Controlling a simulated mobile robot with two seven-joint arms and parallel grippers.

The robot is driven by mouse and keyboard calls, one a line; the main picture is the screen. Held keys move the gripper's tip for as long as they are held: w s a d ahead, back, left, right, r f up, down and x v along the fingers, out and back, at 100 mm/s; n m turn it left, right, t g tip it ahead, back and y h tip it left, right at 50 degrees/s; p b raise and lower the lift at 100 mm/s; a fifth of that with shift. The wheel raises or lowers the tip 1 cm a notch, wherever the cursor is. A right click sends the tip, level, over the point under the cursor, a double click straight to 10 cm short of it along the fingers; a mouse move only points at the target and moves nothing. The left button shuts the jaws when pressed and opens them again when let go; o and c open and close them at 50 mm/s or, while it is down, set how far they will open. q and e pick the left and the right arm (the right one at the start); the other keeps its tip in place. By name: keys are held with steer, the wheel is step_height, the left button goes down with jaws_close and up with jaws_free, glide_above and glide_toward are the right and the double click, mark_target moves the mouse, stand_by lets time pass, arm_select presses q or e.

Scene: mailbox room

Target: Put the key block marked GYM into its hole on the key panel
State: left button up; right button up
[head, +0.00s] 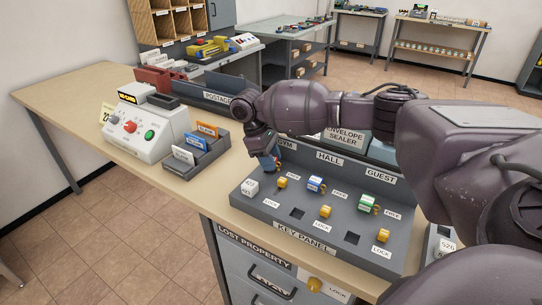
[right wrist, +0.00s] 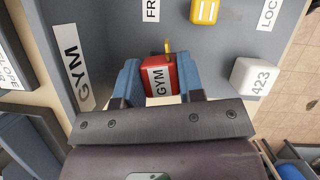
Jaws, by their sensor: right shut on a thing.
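The red key block marked GYM (right wrist: 160,75) sits between the two blue fingers of my right gripper (right wrist: 158,84) in the right wrist view, with a yellow piece at its far end. In the head view my right gripper (head: 268,160) points down at the back left of the grey key panel (head: 262,202), by the GYM label (head: 286,144). The GYM label also shows left of the fingers in the wrist view (right wrist: 72,75). The block's underside and the panel directly below are hidden, so I cannot tell whether it is in a hole. My left gripper is out of view.
On the panel stand a white block (head: 250,188), a blue block (head: 315,184), a green block (head: 366,202) and several yellow knobs. Two dark square openings (head: 297,213) (head: 352,238) are empty. A white machine (head: 145,125) and a card holder (head: 196,152) stand to the left.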

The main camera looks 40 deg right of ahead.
steer(key=shift+f, duration=0.2)
steer(key=shift+f, duration=0.25)
